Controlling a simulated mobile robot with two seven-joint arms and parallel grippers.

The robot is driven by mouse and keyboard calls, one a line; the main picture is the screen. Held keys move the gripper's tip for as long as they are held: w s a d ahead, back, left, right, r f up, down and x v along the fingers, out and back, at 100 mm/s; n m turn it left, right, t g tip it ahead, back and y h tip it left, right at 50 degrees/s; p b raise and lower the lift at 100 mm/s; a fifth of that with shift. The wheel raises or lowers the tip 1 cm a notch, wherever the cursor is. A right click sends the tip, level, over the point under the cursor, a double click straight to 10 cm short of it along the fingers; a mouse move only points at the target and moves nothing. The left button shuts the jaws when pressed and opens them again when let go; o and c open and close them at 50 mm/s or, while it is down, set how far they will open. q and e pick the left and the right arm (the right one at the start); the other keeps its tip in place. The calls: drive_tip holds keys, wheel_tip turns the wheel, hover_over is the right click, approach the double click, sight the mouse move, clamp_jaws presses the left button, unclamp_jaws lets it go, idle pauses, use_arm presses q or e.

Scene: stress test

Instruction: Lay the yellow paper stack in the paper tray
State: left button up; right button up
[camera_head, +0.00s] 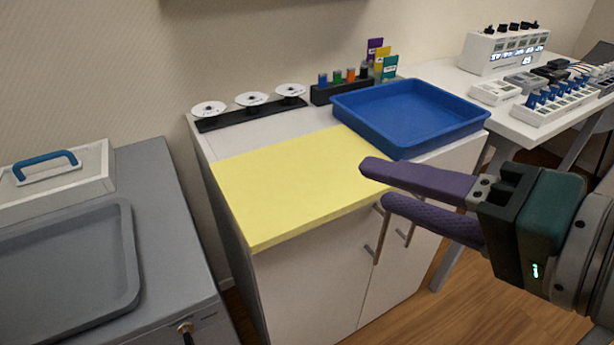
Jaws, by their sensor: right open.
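A broad, flat yellow slab (295,185), which looks like the yellow paper stack, lies on the white cabinet top and reaches its front edge. Separate sheets cannot be told apart. An empty blue tray (412,110) sits behind it to the right on the same cabinet, close to the slab's back right corner. I cannot tell for sure that this is the paper tray. My right gripper (380,186) comes in from the right, open and empty. Its purple fingertips overlap the slab's right front edge in the picture; contact cannot be told. My left gripper is out of view.
A grey tray (128,285) and a white case with a blue handle (65,193) are on the grey cabinet at left. A black rack with white discs (251,99) and a small holder (340,88) line the back. Electrical devices (505,52) crowd the right table.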

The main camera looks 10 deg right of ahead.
sight(343, 212)
drive_tip(key=w+d+f+m+t+b, duration=0.2)
drive_tip(key=f+m+b, duration=0.1)
drive_tip(key=f+b, duration=0.55)
drive_tip(key=w+d+f+m+t+b, duration=0.1)
drive_tip(key=w+f+m+t+b, duration=0.15)
drive_tip(key=f+b, duration=0.6)
drive_tip(key=shift+m, duration=0.45)
drive_tip(key=b+x, duration=0.1)
drive_tip(key=x, duration=0.1)
drive_tip(key=b+x, duration=0.1)
drive_tip(key=x, duration=0.2)
drive_tip(key=r+b+x, duration=0.1)
drive_tip(key=x, duration=0.2)
drive_tip(key=shift+w, duration=0.1)
drive_tip(key=shift+w+a+f, duration=0.1)
drive_tip(key=shift+w+a, duration=0.1)
drive_tip(key=shift+w, duration=0.4)
drive_tip(key=shift+c, duration=0.3)
clamp_jaws()
